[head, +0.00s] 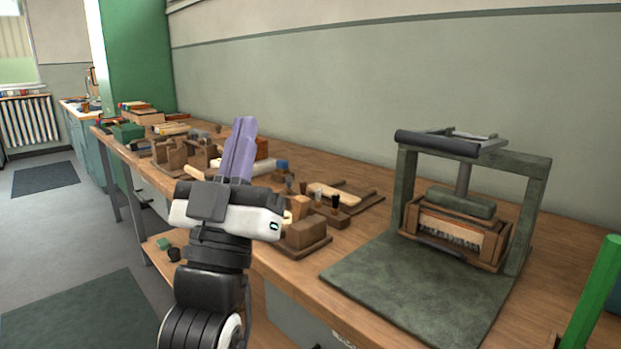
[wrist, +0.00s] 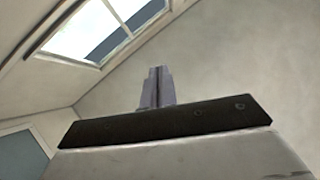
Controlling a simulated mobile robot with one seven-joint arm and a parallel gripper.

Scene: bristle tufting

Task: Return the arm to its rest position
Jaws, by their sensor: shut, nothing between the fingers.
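My gripper (head: 243,128) shows in the head view left of centre, in front of the workbench. Its purple fingers point up and lie together, with nothing between them. My arm is folded upward below it and hides part of the bench's front edge. In the wrist view the shut fingers (wrist: 158,72) point toward a plain wall and a sloped ceiling with a skylight. No object is close to the fingertips there.
The long wooden workbench (head: 300,262) holds a dark green press frame (head: 530,190) at the right, with a bristled wooden block (head: 450,232) in it. Wooden blocks, brushes and fixtures crowd the bench's middle and far end. A green post (head: 597,290) stands at the right edge. Floor at left is open.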

